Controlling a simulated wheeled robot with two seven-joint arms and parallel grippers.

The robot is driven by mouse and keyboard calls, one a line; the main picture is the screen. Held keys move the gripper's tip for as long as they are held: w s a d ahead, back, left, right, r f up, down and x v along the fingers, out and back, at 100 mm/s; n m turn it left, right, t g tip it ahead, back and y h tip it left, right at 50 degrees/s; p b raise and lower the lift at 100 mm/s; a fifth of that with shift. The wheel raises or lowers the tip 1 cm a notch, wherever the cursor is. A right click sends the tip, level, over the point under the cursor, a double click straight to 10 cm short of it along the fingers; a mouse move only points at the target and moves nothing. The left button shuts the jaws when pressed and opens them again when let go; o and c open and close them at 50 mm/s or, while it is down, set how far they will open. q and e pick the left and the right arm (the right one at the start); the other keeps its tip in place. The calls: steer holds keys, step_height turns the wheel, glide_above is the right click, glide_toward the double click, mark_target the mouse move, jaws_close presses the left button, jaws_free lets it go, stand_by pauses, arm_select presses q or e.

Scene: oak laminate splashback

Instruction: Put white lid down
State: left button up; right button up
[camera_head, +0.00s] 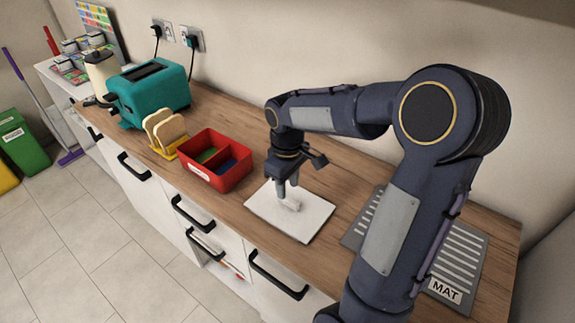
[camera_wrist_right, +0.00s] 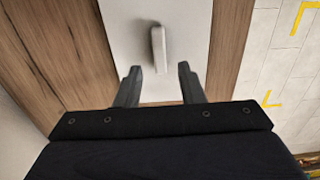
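The white lid (camera_head: 268,210) is a flat square plate with a small raised bar handle (camera_head: 291,204). It appears to lie flat on the wooden counter, between the red box and the grey mat. My right gripper (camera_head: 287,187) points down over the lid, close to the handle. The handle (camera_wrist_right: 159,48) shows just beyond the fingertips, in line with the gap, on the lid's bare surface (camera_wrist_right: 190,35). My left gripper is not in view.
A red divided box (camera_head: 233,176) stands left of the lid, with a yellow rack of bread slices (camera_head: 165,131) and a teal toaster (camera_head: 152,93) farther left. A grey striped mat (camera_head: 461,247) lies to the right, partly hidden by my right arm. The counter's front edge is close.

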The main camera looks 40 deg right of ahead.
mark_target(287, 199)
step_height(287, 199, up, 7)
steer(key=s+a+f+m+t+y, duration=0.1)
steer(key=s+a+m+t+y, duration=0.2)
steer(key=s+a, duration=0.9)
steer(key=s+m+t, duration=0.2)
steer(key=s, duration=0.2)
steer(key=shift+s+f+t+y, duration=0.15)
steer(key=shift+f+t+y, duration=0.15)
steer(key=shift+y, duration=0.1)
steer(key=shift+r, duration=0.1)
